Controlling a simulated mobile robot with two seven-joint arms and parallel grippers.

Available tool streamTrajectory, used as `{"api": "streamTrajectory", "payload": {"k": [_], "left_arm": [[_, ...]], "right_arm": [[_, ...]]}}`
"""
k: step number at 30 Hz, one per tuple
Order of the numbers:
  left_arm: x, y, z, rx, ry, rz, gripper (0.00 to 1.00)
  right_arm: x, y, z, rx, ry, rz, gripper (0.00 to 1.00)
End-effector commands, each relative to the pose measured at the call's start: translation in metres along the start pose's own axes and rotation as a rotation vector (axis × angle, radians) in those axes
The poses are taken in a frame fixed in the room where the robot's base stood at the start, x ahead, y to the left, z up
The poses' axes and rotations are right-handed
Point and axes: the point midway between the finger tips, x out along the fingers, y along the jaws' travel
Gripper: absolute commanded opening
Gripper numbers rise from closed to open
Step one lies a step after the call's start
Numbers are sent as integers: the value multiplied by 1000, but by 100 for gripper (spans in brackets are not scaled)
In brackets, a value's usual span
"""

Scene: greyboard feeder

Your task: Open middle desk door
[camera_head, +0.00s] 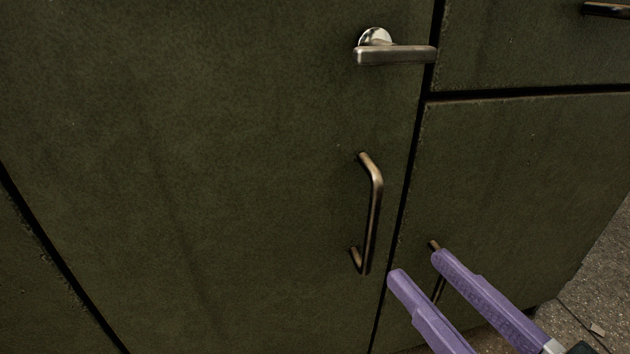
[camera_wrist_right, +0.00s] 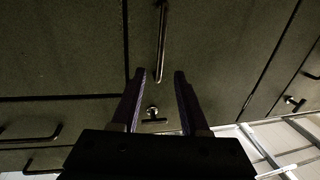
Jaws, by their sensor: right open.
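The middle desk door (camera_head: 230,170) is dark green and shut flush with its neighbours. It carries a vertical bar handle (camera_head: 374,215) near its right edge, with a metal lever handle (camera_head: 395,54) above. My right gripper (camera_head: 415,268) has two purple fingers, open and empty, just right of and below the bar handle in the head view, apart from it. In the right wrist view, which looks upside down, the bar handle (camera_wrist_right: 161,40) lines up with the gap between the fingertips; the lever handle (camera_wrist_right: 153,115) shows between the fingers. My left gripper is not in view.
A drawer front (camera_head: 540,45) with a handle (camera_head: 606,10) is at the upper right. A door panel (camera_head: 520,180) lies below it, its handle (camera_head: 435,246) partly hidden by my fingers. Floor (camera_head: 600,290) shows at the lower right.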

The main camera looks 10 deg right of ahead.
Motion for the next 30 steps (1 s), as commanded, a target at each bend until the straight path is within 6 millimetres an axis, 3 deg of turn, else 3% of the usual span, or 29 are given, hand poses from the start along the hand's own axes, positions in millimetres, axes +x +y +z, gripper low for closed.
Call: {"api": "streamTrajectory", "payload": {"k": [9, 15, 26, 30], "left_arm": [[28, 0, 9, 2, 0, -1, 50], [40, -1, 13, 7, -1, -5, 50], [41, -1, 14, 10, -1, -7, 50], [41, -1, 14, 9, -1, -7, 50]], "right_arm": [[58, 0, 2, 0, 7, 1, 45], [85, 0, 0, 0, 3, 0, 45], [93, 0, -2, 0, -1, 0, 45], [93, 0, -2, 0, -1, 0, 31]]}}
